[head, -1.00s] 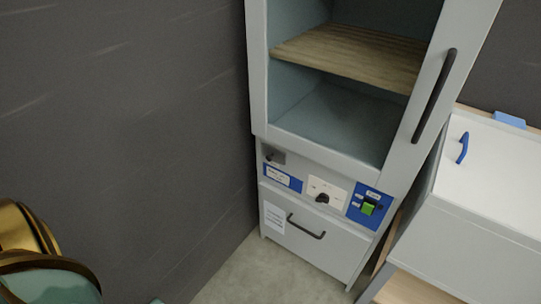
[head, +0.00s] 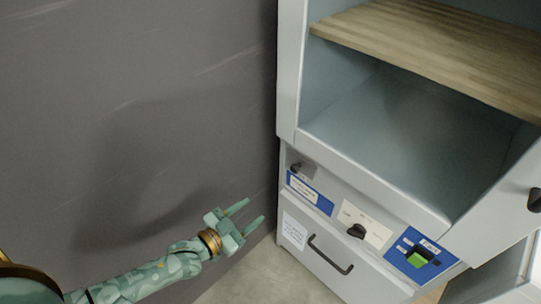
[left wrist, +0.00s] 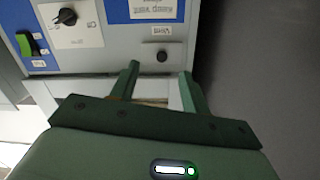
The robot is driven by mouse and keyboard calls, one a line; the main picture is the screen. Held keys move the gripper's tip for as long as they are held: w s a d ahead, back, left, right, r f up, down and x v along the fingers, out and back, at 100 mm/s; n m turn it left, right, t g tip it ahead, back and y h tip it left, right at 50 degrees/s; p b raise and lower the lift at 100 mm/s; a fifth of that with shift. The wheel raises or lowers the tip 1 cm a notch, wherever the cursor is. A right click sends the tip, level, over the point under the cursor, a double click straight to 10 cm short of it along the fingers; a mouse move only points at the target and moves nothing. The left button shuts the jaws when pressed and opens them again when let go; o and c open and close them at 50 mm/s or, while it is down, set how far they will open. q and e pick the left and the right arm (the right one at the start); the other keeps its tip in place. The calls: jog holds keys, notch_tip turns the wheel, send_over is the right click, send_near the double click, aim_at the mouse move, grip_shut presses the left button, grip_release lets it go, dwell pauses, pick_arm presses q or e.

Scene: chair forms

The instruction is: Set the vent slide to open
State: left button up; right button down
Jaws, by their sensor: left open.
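The vent slide (head: 296,168) is a small dark knob on a grey plate at the upper left of the cabinet's control panel. In the head view the knob sits toward the plate's left side. In the left wrist view the knob (left wrist: 162,56) shows near a small label, with the picture upside down. My left gripper (head: 255,211) is open and empty, to the left of the panel and apart from it. In the left wrist view its two fingers (left wrist: 160,72) point toward the knob, one on each side of it in the picture. My right gripper is not in view.
A blue label plate (head: 310,194), a black rotary knob (head: 356,231) and a green rocker switch (head: 417,257) share the panel. A drawer with a dark handle (head: 330,256) is below, and an open compartment with a wooden shelf (head: 420,45) above. A dark wall (head: 130,100) stands close on the left.

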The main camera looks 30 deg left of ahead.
pick_arm(q)
notch_tip(320, 180, up, 3)
jog(key=t, duration=0.1)
jog(key=b, duration=0.5)
send_near(293, 171)
jog(key=x, duration=0.8)
jog(key=shift+f, duration=0.1)
jog(key=shift+w+d, duration=0.1)
jog(key=shift+w, duration=0.15)
jog(key=shift+w+d, duration=0.1)
jog(key=shift+w, duration=0.05)
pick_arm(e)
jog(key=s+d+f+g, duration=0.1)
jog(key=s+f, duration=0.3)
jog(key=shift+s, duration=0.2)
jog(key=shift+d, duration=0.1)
